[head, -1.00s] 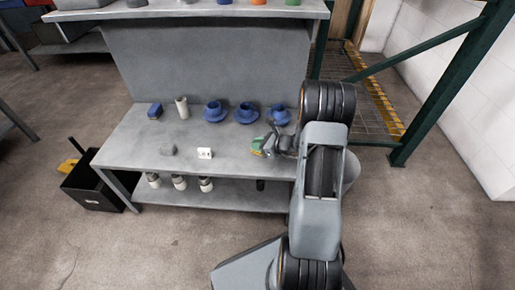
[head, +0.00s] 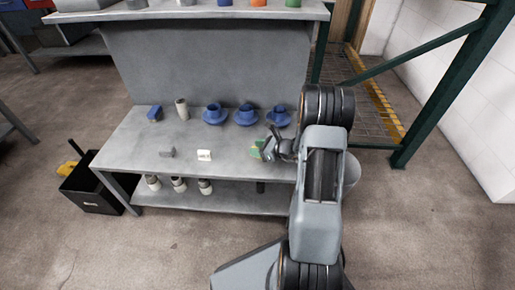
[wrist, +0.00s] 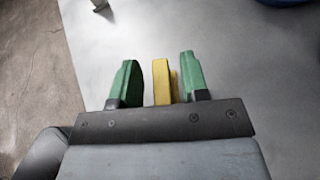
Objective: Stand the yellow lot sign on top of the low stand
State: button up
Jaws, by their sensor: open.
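My gripper (head: 262,150) is at the right part of the bench top, its green fingers open. In the wrist view, the yellow lot sign (wrist: 162,82) stands on edge between the two fingers (wrist: 157,80), with a gap on each side. In the head view the sign is mostly hidden by the gripper. A small grey block (head: 167,152) sits near the front left of the bench and may be the low stand. A small white piece with a dark mark (head: 204,155) sits between it and my gripper; I cannot tell for sure which one is the stand.
Blue cups on saucers (head: 246,115) stand behind my gripper, with a beige cylinder (head: 182,108) and a blue block (head: 155,112) to their left. Jars (head: 178,184) fill part of the lower shelf. A black bin (head: 92,190) is on the floor at left.

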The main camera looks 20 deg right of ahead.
jog(key=shift+s+d+r, duration=0.1)
jog(key=shift+d+r, duration=0.05)
jog(key=shift+r, duration=0.15)
jog(key=p+v, duration=0.3)
jog(key=v, duration=0.7)
jog(key=shift+s+d+r+p, duration=0.1)
jog(key=shift+s+d+p, duration=0.2)
jog(key=shift+p, duration=0.1)
jog(key=shift+s+a+r, duration=0.1)
jog(key=shift+s+r, duration=0.05)
jog(key=shift+r, duration=0.05)
jog(key=s+a+r+n+g, duration=0.2)
jog(key=a+r+n+g, duration=0.15)
jog(key=a+n, duration=0.25)
jog(key=s+a+r+n+g, duration=0.2)
jog(key=a+r+n+g, duration=0.15)
jog(key=a+n, duration=0.3)
jog(key=s+a+r+n+h, duration=0.4)
jog(key=s+r+n+h, duration=0.3)
jog(key=n, duration=0.9)
jog(key=shift+s+a+g+h, duration=0.4)
jog(key=shift+s+h, duration=0.2)
jog(key=shift+s, duration=0.45)
